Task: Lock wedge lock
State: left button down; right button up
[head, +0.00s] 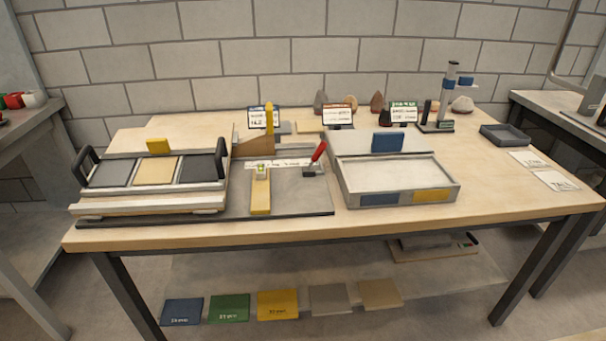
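A wooden wedge-shaped block (254,146) stands near the back of a dark grey mat (290,205). A yellow upright piece (269,118) rises beside it. A lever with a red handle (319,152) tilts up to the right from a small dark base on the mat. I cannot tell whether it is locked. A flat yellow bar (261,192) lies on the mat, with a small yellow-green part at its far end. A tray-like bed with black end handles (155,172) sits on the left and has grey and tan panels. Neither of my grippers is in view.
A pale shallow box (395,180) with blue and yellow front labels stands right of the mat. Behind are small sign cards (338,115), several stones and a grey post stand (447,97). A dark tray (504,135) and two paper cards lie at right. The table's front right is clear.

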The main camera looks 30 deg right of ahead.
aim_at(319, 150)
jog(key=u, duration=0.4)
jog(key=k, duration=0.95)
jog(key=z, duration=0.35)
jog(key=i, duration=0.75)
jog(key=z, duration=0.85)
